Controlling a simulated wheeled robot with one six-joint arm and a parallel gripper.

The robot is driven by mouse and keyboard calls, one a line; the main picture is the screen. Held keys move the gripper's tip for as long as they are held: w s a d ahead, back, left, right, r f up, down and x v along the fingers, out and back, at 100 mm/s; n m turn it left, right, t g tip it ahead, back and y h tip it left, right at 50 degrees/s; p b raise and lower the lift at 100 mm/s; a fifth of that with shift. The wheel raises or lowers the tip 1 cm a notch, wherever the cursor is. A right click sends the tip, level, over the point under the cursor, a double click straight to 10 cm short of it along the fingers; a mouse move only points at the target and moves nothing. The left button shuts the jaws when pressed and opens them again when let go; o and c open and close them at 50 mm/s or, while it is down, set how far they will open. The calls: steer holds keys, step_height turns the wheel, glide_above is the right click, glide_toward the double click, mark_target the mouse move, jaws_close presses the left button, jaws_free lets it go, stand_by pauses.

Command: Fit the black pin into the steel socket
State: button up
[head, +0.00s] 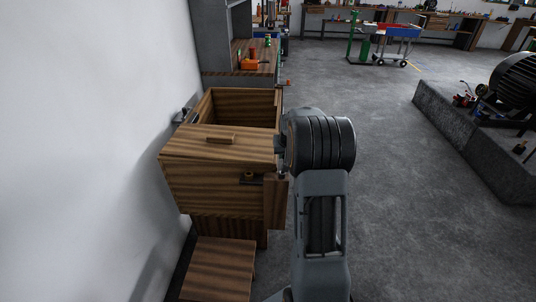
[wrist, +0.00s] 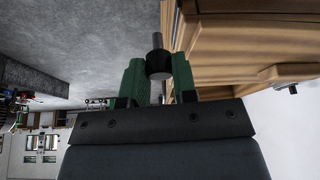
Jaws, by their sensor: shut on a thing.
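In the wrist view my gripper (wrist: 158,62) has two green fingers, shut on the black pin (wrist: 159,67). The pin shows as a short dark cylinder between the fingertips, with a grey metal rod (wrist: 157,40) projecting beyond it. Wooden surfaces lie close beside the right finger. In the head view my arm's wrist stands at the right side of the wooden cabinet and hides most of the gripper and the pin. I cannot make out the steel socket for certain in either view.
A white wall is at left. Open floor (head: 400,200) lies right, before a grey plinth (head: 470,140) with a motor.

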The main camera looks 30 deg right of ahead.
steer(key=n+y, duration=0.1)
steer(key=n, duration=0.2)
steer(key=s+n+y, duration=0.1)
steer(key=n, duration=0.2)
steer(key=a+n+y, duration=0.1)
steer(key=n, duration=0.2)
steer(key=shift+s+r+n+y+b, duration=0.2)
steer(key=shift+r+n+y+b, duration=0.1)
steer(key=shift+r, duration=0.05)
steer(key=shift+s+a+n+y, duration=0.15)
steer(key=shift+n+y, duration=0.25)
steer(key=shift+n, duration=0.7)
steer(key=shift+f+b, duration=0.45)
steer(key=shift+f, duration=0.4)
steer(key=shift+f+b, duration=0.6)
steer(key=shift+b, duration=0.05)
steer(key=shift+b, duration=0.6)
steer(key=shift+f+b, duration=1.55)
steer(key=shift+f, duration=0.05)
